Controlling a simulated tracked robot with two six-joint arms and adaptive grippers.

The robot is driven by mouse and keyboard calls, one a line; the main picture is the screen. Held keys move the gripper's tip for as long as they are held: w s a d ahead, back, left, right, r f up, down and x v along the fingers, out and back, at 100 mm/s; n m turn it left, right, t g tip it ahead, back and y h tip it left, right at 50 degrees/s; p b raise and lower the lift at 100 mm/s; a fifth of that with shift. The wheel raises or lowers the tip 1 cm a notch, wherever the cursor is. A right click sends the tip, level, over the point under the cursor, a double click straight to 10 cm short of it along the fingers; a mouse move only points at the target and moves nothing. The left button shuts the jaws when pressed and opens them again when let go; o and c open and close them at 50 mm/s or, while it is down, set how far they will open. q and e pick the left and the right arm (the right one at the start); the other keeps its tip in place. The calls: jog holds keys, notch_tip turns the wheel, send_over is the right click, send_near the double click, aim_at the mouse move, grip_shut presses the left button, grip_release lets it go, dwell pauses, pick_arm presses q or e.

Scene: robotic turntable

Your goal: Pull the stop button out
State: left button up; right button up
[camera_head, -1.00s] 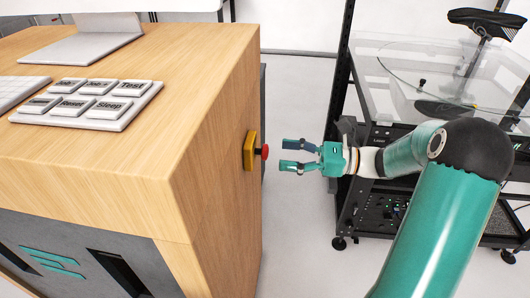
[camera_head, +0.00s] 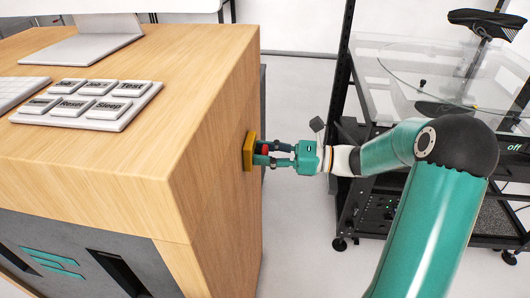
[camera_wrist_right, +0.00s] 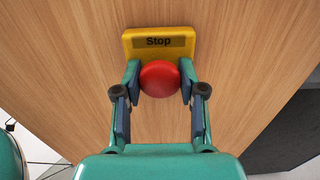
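The red stop button (camera_head: 264,149) sits on a yellow plate (camera_head: 249,151) on the side face of the wooden desk. In the right wrist view the round red button (camera_wrist_right: 160,78) shows below the plate's "Stop" label (camera_wrist_right: 159,42). My right gripper (camera_head: 262,153) is at the button, its fingers angled inward on either side of it. In the right wrist view the fingertips (camera_wrist_right: 160,76) lie against the left and right edges of the button, and the gripper looks shut on it. My left gripper is not in view.
The wooden desk (camera_head: 205,100) carries a key panel (camera_head: 90,103) with several labelled keys and a monitor stand (camera_head: 85,45). A black-framed rack (camera_head: 345,85) with a glass turntable (camera_head: 440,75) stands at the right. Grey floor (camera_head: 300,230) lies between.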

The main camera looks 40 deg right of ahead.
grip_shut()
jog(key=shift+p+v, duration=0.45)
jog(key=shift+v, duration=0.35)
jog(key=o, duration=0.8)
grip_release()
jog(key=v, duration=1.2)
jog(key=shift+d, duration=0.15)
jog(key=shift+w, duration=0.1)
